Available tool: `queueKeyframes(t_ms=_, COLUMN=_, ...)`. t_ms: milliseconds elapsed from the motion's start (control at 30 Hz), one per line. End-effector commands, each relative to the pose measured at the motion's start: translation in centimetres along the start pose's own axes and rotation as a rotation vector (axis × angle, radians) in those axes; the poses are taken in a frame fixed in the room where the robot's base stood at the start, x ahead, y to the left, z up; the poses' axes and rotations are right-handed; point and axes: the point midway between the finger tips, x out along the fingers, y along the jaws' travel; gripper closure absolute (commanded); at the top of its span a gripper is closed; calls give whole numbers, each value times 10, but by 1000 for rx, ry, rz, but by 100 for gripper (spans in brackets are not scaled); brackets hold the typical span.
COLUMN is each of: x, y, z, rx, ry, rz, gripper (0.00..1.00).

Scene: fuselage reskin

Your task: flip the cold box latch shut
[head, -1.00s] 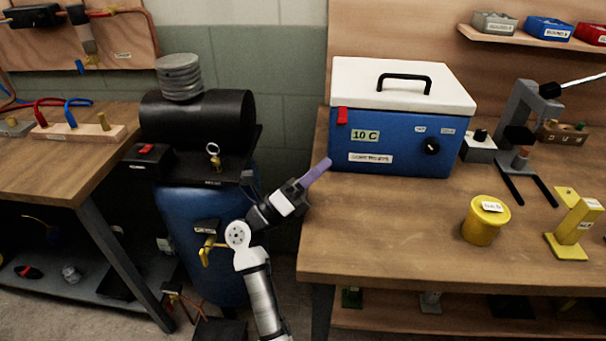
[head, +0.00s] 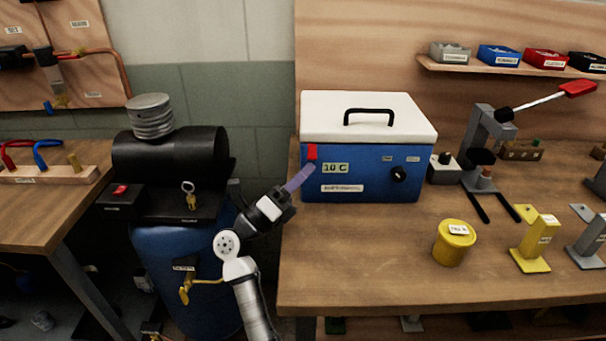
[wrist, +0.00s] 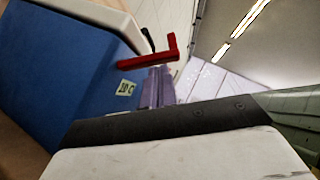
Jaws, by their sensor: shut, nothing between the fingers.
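The cold box (head: 362,180) has a blue body and a white lid (head: 368,112) with a black handle, and it sits at the left end of the right bench. The lid rests down on the body. Its red latch (head: 312,152) is at the front left, by the "10 C" label. In the wrist view the red latch (wrist: 148,56) stands out from the blue box wall (wrist: 62,75). My gripper (head: 299,178) has purple fingers, shut and empty, just below and left of the latch. In the wrist view the fingers (wrist: 157,86) appear close under the latch; I cannot tell whether they touch it.
A yellow tub (head: 452,245) and a yellow stand (head: 537,245) are on the right bench (head: 370,265). A lever press (head: 488,150) stands right of the box. A black cylinder on a blue tank (head: 170,260) is left of my arm. The bench front is clear.

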Motion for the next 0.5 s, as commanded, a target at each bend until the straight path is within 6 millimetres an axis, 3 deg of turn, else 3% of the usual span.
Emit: queueKeyframes(t_ms=500, x=5, y=-6, z=6, rx=-75, ry=-1, rz=77, gripper=100)
